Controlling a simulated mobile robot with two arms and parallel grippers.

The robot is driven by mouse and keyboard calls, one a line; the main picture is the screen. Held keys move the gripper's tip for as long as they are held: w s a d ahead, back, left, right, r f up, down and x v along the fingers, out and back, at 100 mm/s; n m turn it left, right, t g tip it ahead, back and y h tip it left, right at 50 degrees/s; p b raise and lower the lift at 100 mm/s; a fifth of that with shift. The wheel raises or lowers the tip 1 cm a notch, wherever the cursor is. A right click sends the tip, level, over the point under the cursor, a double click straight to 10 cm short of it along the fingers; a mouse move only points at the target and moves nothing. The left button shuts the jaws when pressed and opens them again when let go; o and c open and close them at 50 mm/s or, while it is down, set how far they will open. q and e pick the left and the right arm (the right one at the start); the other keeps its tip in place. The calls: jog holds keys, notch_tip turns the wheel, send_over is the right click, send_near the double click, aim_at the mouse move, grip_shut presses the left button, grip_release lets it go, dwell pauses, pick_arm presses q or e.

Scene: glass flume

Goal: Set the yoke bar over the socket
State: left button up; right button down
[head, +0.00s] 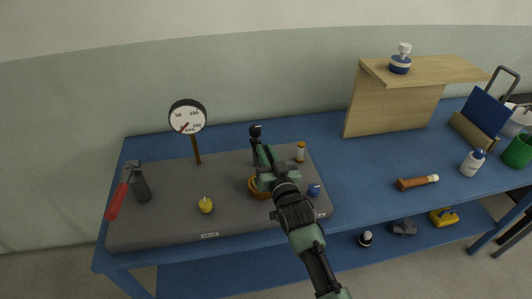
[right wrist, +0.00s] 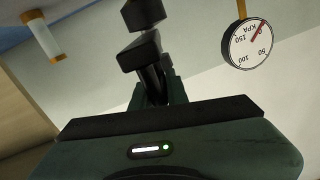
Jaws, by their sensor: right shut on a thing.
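My right gripper (head: 264,160) is above the grey board and shut on a black blocky piece (head: 255,131), which I take to be the yoke bar. In the right wrist view the piece (right wrist: 141,50) sticks out beyond the jaws, with a second block at its far end. Its gripped part is mostly hidden. A round brown ring (head: 254,192) sits on the board below my gripper, partly covered by it. It may be the socket, but I cannot tell for sure. The held piece appears clear of the board. My left gripper is not in view.
The grey board (head: 165,225) lies on a blue table (head: 350,200). It bears a gauge on a post (head: 188,117), a yellow knob (head: 206,205), a blue knob (head: 314,190), a white-and-orange cylinder (head: 300,152) and a red-handled tool (head: 118,200). A wooden stand (head: 395,105) is right.

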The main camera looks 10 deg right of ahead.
jog(key=shift+a, duration=0.15)
jog(key=c, duration=1.5)
grip_release()
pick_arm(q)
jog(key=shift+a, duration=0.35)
pick_arm(e)
jog(key=shift+o, duration=0.2)
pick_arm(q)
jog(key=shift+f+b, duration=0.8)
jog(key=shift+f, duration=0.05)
pick_arm(e)
jog(key=s, duration=0.7)
jog(key=shift+s+d, duration=0.3)
jog(key=shift+d, duration=0.1)
